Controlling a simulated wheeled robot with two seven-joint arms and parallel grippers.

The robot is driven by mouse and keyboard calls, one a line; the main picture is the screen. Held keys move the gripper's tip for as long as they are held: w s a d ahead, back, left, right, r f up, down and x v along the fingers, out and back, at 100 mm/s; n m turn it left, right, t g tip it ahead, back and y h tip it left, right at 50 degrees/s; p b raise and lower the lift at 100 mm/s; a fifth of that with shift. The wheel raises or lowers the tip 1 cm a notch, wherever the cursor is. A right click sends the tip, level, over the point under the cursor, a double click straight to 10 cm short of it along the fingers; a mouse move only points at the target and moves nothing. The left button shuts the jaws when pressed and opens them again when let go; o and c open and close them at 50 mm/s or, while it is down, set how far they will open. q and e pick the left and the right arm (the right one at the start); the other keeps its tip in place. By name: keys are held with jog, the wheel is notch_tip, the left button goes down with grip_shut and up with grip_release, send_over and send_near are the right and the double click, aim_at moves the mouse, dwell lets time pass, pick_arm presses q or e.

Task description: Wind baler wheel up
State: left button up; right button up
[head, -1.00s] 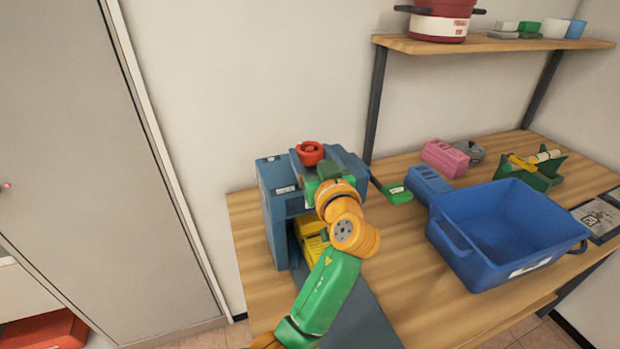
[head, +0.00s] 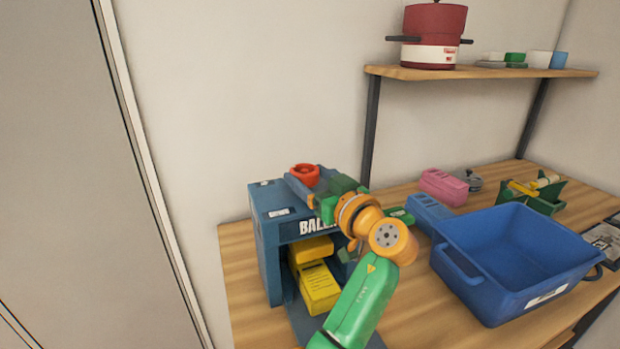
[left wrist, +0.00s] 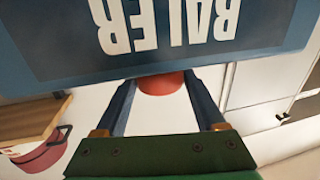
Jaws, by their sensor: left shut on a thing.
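The blue baler (head: 266,222) stands upright on the left part of the table, with a red wheel (head: 305,174) on its top. My left gripper (head: 308,184) reaches the wheel from the front right and is shut on it. In the left wrist view the red wheel (left wrist: 161,84) shows between the dark fingers, with the baler's lettered front (left wrist: 165,45) upside down above them. Yellow pieces (head: 318,288) sit inside the baler's open front. The fingertips' contact is partly hidden in the head view. My right gripper is not in view.
A blue tub (head: 480,294) stands right of the baler on the wooden table (head: 410,325). Behind it are a pink block (head: 442,187) and a green holder (head: 543,203). A shelf (head: 490,72) with a red pot (head: 433,35) is above.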

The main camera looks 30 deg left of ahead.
aim_at(312, 179)
pick_arm(q)
jog(key=o, duration=1)
jog(key=shift+r, duration=0.1)
jog(key=o, duration=0.3)
jog(key=shift+a, duration=0.1)
jog(key=shift+o, duration=0.2)
jog(key=shift+w, duration=0.1)
jog(key=b+v, duration=0.2)
jog(key=v, duration=0.4)
jog(key=shift+d+b, duration=0.2)
jog(key=shift+b, duration=0.15)
jog(key=shift+s+d, duration=0.25)
jog(key=shift+s, duration=0.05)
jog(key=shift+a, duration=0.1)
